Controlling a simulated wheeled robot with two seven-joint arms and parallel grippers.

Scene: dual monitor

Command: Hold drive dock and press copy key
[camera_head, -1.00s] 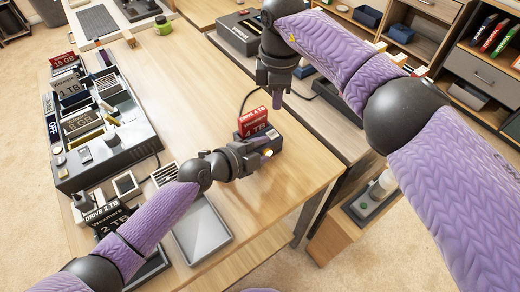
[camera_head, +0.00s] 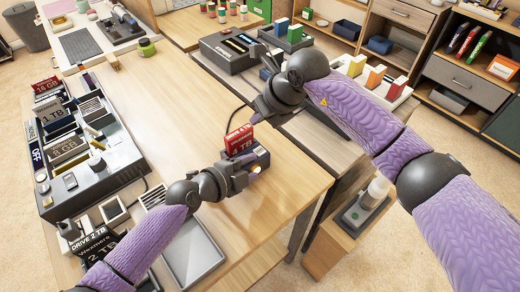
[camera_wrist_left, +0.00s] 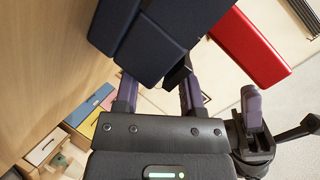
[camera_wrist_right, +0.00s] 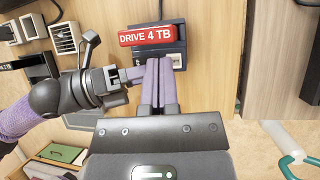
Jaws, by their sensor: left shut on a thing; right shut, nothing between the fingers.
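The drive dock (camera_head: 263,158) is a dark box near the right edge of the wooden table. A red drive (camera_head: 239,139) marked 4 TB stands in it. A small yellowish spot shows beside my left fingers; I cannot tell if it is the copy key. My left gripper (camera_head: 240,181) is shut on the dock from the near side. The dock fills the top of the left wrist view (camera_wrist_left: 150,40). My right gripper (camera_wrist_right: 158,66) is shut and empty, its fingertips in front of the dock in the right wrist view; contact cannot be told.
A grey multi-slot unit (camera_head: 95,170) with labelled drives stands on the left. A shallow grey tray (camera_head: 195,255) lies near the front edge. A second dark device (camera_head: 228,52) sits at the back. The table middle is clear.

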